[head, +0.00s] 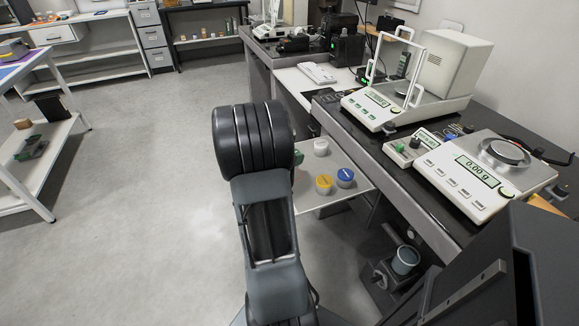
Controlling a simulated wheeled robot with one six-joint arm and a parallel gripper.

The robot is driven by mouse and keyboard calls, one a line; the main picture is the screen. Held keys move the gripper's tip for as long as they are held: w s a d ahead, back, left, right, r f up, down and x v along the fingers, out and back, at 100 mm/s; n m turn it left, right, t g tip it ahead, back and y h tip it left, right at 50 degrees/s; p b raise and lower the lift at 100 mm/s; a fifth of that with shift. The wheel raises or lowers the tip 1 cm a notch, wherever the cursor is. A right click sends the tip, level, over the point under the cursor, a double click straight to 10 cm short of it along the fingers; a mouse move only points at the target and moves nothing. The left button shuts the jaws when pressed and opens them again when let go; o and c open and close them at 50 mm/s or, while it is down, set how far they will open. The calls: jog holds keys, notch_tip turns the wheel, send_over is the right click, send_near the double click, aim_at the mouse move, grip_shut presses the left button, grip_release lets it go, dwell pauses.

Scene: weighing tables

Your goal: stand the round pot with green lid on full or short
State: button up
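A green thing (298,158), which looks like the green-lidded pot, shows as a sliver at the right edge of my arm. Most of it is hidden, so its shape and lid are unclear. It appears to be on a low white surface (348,156) beside the dark bench. My gripper is not in view; only thick links of my arm show in the middle. I cannot make out any place marked full or short.
A white pot (320,147), a yellow-lidded pot (324,184) and a blue-lidded pot (345,177) share the white surface. A balance reading 0.00 g (484,174) and a glass-shielded balance (405,97) stand on the bench (420,199). Open floor (150,190) lies left.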

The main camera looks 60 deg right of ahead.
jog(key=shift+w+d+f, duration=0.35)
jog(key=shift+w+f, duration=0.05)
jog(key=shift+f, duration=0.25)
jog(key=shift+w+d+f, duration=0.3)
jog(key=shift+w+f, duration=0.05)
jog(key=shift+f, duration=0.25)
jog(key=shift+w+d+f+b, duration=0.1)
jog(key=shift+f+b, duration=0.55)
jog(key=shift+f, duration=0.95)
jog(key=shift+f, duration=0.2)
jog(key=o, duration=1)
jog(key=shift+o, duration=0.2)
